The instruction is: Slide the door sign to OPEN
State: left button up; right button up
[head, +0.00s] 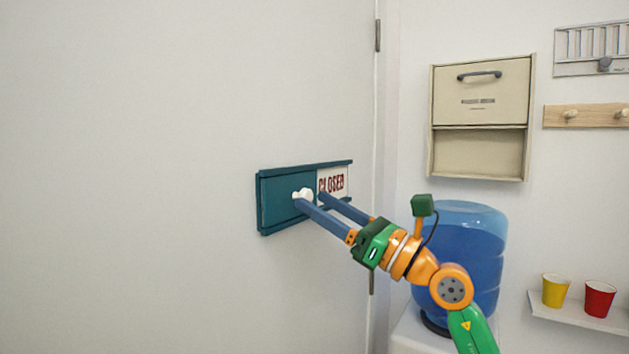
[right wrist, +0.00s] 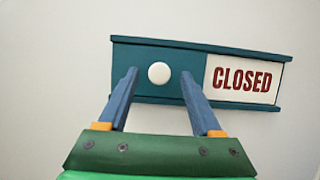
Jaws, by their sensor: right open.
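The door sign (head: 277,204) is a teal frame with rails on a pale door. Its teal slider panel covers the left part, and a white area at the right reads CLOSED (head: 331,184). A round white knob (head: 302,194) sits on the slider; it also shows in the right wrist view (right wrist: 159,73). My right gripper (head: 309,198) is open, with its two blue fingers (right wrist: 158,80) on either side of the knob. A gap shows between each finger and the knob in the right wrist view. My left gripper is not in view.
Right of the door stand a blue water bottle (head: 462,225), behind my right arm, and a shelf (head: 580,314) with a yellow cup (head: 555,291) and a red cup (head: 599,298). A beige wall box (head: 480,153) and peg rail (head: 590,116) hang above. The door's left side is clear.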

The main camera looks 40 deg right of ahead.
jog(key=shift+x, duration=0.85)
jog(key=shift+w+a+f, duration=0.1)
jog(key=shift+w+a, duration=0.05)
jog(key=shift+c, duration=1.1)
grip_shut()
